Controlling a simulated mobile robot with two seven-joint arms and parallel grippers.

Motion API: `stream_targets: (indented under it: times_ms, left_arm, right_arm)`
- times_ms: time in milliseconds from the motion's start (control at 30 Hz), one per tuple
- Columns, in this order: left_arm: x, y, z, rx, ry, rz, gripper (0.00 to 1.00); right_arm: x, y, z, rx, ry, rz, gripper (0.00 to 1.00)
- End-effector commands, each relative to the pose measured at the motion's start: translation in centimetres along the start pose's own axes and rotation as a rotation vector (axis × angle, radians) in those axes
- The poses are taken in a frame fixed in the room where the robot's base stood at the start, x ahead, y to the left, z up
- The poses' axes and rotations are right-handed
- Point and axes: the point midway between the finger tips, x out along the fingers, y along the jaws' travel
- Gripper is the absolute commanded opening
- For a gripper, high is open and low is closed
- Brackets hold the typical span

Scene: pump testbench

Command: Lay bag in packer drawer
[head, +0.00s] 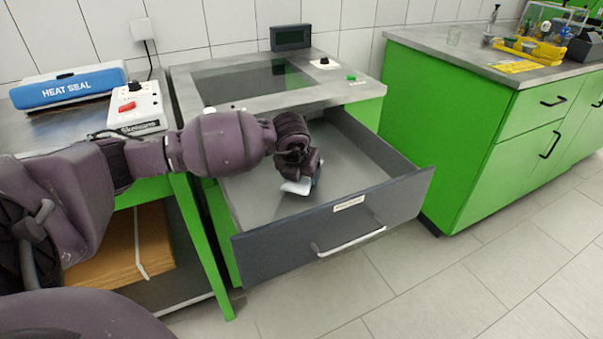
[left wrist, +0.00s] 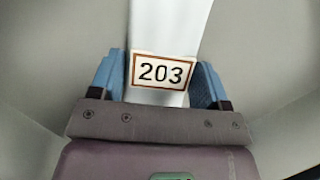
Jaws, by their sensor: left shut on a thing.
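The packer drawer (head: 395,200) is pulled open, with a grey front, a silver handle and a small white label. My left gripper (head: 303,184) reaches in from the left and is low inside the drawer. It is shut on the bag (head: 296,188), a small white thing mostly hidden under the gripper in the head view. In the left wrist view the left gripper's blue fingers (left wrist: 160,84) are on either side of the bag (left wrist: 172,98), which bears a label reading 203. I cannot tell whether the bag touches the drawer floor. My right gripper is not in view.
The packer's top (head: 270,80) with a dark glass panel stands behind the drawer. A heat sealer (head: 70,85) and a white control box (head: 137,107) stand on the left bench. A green cabinet (head: 480,150) stands to the right. The visible drawer floor is otherwise empty.

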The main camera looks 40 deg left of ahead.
Motion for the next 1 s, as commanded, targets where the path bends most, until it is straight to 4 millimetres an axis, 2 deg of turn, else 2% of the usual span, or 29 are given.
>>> stream_targets:
  times_ms: [167,200,333,667,767,1000]
  left_arm:
    - [0.3,0.0,-0.1,0.0,-0.001,-0.001,0.41]
    - [0.2,0.0,-0.1,0.0,0.0,-0.001,0.76]
    - [0.2,0.0,-0.1,0.0,0.0,-0.001,0.95]
    - [-0.1,0.0,0.1,0.0,-0.002,-0.001,0.95]
    - [-1.2,-0.1,0.2,0.0,-0.006,-0.003,0.95]
    - [-5.9,0.0,0.5,0.0,-0.012,-0.005,0.95]
  right_arm:
    - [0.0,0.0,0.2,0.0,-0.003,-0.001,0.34]
    - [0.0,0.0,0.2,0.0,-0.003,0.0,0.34]
    - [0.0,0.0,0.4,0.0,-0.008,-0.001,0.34]
    - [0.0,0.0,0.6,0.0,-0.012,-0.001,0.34]
    - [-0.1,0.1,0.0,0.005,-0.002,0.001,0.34]
    - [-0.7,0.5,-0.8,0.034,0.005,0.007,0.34]
